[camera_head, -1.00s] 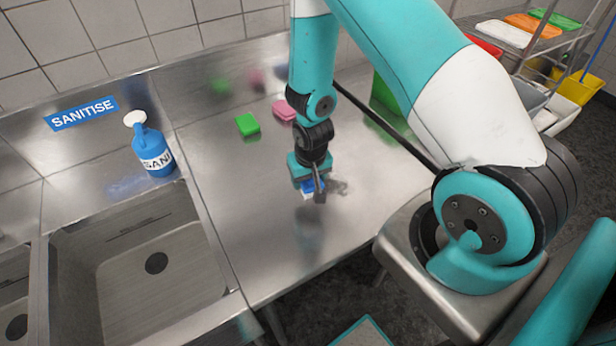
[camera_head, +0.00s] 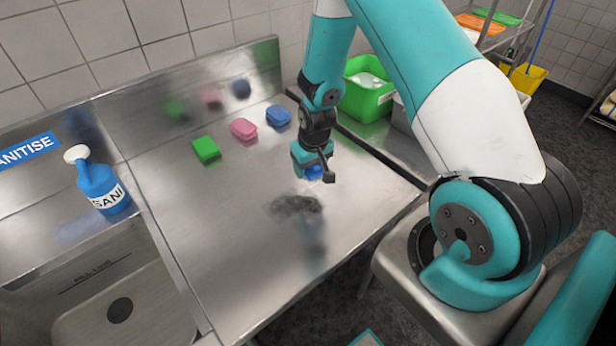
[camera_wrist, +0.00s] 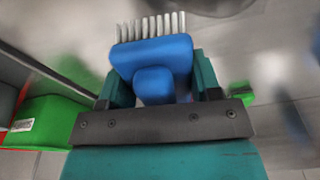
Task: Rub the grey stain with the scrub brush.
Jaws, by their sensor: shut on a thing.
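The grey stain (camera_head: 297,205) is a dark, irregular smudge on the steel worktop. My gripper (camera_head: 314,166) is shut on the blue scrub brush (camera_head: 314,173), behind and slightly right of the stain in the head view. The brush appears held above the worktop, with its blurred reflection below, apart from the stain. In the wrist view the blue brush (camera_wrist: 150,55) sits between my fingers (camera_wrist: 155,90), its white bristles pointing toward the top of the picture. I cannot make out the stain clearly there.
Green (camera_head: 206,149), pink (camera_head: 243,128) and blue (camera_head: 278,116) sponges lie along the back of the worktop (camera_head: 230,240). A green tub (camera_head: 368,95) stands behind my arm. The front worktop is clear.

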